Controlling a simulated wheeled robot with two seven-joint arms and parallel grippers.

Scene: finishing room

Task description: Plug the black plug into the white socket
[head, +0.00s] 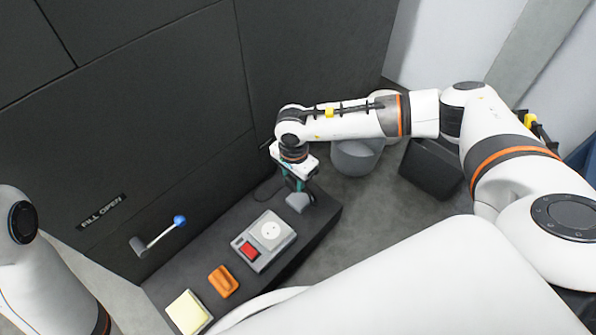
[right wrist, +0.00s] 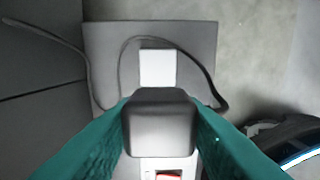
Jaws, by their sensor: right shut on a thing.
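My right gripper (head: 298,193) is shut on the black plug (head: 299,203), which looks dark grey, near the far end of the bench. In the right wrist view its teal fingers (right wrist: 160,125) grip the sides of the plug (right wrist: 160,122). The plug's prongs are hidden. A dark cable (right wrist: 205,72) loops over the bench. My left gripper is out of view; only part of that arm shows at left.
The box has a red switch (head: 249,250). An orange object (head: 223,281) and a yellow pad (head: 188,312) lie on the dark bench (head: 318,222). A blue-knobbed lever (head: 180,221) juts from the dark panel. A grey bin (head: 355,157) and dark box (head: 432,168) stand beyond.

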